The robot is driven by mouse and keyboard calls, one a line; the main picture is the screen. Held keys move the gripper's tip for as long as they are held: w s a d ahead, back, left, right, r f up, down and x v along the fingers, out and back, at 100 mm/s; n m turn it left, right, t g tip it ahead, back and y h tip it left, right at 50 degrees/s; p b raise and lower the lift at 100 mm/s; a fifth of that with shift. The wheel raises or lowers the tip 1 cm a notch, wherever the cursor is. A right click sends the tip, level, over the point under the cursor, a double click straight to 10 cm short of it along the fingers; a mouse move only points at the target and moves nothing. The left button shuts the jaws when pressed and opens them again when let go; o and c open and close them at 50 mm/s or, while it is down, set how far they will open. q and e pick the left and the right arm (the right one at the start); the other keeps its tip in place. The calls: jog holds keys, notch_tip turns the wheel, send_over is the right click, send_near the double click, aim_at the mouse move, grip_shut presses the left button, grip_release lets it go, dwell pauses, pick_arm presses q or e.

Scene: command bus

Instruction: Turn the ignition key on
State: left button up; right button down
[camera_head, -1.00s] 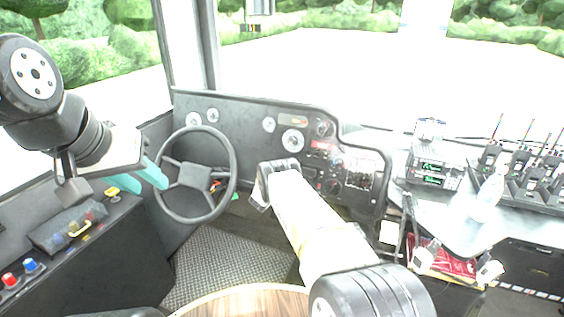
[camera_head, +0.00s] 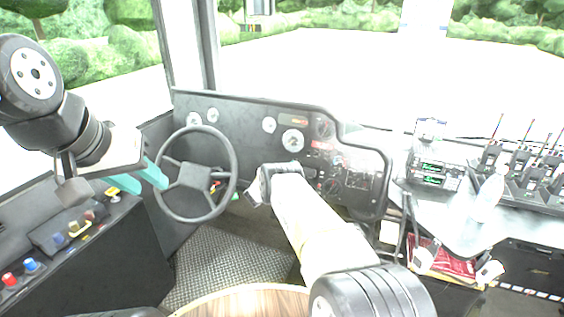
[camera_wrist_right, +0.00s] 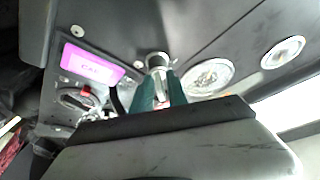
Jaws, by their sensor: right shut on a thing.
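In the right wrist view, my right gripper (camera_wrist_right: 168,90) has its teal fingers close together on the ignition key (camera_wrist_right: 174,86), at the dashboard. A silver round ignition switch (camera_wrist_right: 156,61) sits just beyond the fingertips. The key is mostly hidden between the fingers, so its turned angle cannot be told. In the head view my right forearm covers the key area. My left gripper (camera_head: 140,180) hangs at the left, over the side console, with its teal fingers apart and nothing between them.
The steering wheel (camera_head: 195,174) stands left of my right arm. The dashboard (camera_head: 255,125) carries dials and small lights. In the wrist view a magenta-lit label (camera_wrist_right: 93,64) and a round gauge (camera_wrist_right: 208,77) flank the switch. Radios (camera_head: 520,170) stand at the right.

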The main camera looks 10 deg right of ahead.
jog(key=c, duration=1.6)
grip_release()
jog(key=shift+o, duration=0.2)
jog(key=v, duration=0.8)
jog(key=shift+d, duration=0.1)
